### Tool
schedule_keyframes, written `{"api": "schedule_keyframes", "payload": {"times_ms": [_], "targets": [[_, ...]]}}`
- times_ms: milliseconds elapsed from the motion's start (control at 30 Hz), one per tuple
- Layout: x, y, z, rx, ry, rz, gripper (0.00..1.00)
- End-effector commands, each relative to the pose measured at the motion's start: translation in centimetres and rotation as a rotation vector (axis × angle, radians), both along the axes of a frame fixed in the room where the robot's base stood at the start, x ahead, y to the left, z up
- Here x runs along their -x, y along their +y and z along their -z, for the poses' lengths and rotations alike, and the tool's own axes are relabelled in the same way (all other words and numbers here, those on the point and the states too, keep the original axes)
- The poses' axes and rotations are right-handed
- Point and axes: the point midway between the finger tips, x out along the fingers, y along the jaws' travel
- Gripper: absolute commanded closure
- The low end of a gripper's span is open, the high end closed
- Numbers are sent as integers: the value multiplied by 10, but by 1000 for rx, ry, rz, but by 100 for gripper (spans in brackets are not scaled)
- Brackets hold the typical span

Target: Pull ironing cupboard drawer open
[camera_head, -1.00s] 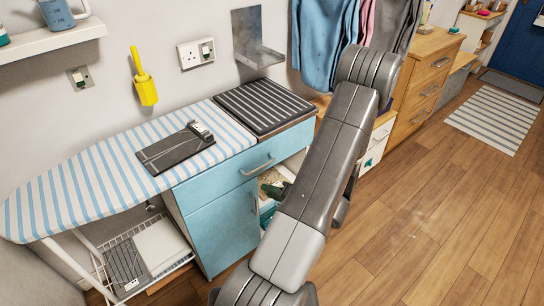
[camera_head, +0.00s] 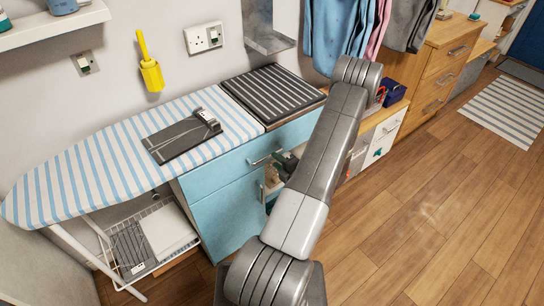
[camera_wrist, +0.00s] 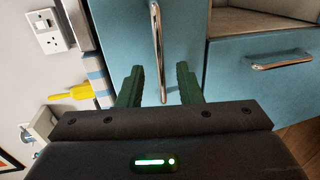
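The ironing cupboard (camera_head: 228,215) is light blue and stands under the striped ironing board. Its drawer front (camera_head: 215,177) looks closed, flush above the cupboard door. The drawer's silver bar handle (camera_head: 264,157) also runs up and down in the turned wrist view (camera_wrist: 157,45). My gripper (camera_wrist: 159,70) has dark green fingers spread apart. The handle lies between them in that view, but I cannot tell whether either finger touches it. In the head view my arm hides much of the gripper, near the handle's right end.
The cupboard door's handle (camera_wrist: 282,60) is close to my gripper's right. A black iron rest (camera_head: 182,137) lies on the ironing board (camera_head: 90,170). Wooden drawers (camera_head: 435,75) stand at the right. The wooden floor (camera_head: 430,220) is clear.

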Motion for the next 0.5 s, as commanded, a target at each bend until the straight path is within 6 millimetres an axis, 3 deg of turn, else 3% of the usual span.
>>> {"api": "schedule_keyframes", "payload": {"times_ms": [200,500], "targets": [[-24,18,5,0,-1,-2,68],[-31,23,8,0,0,0,68]]}}
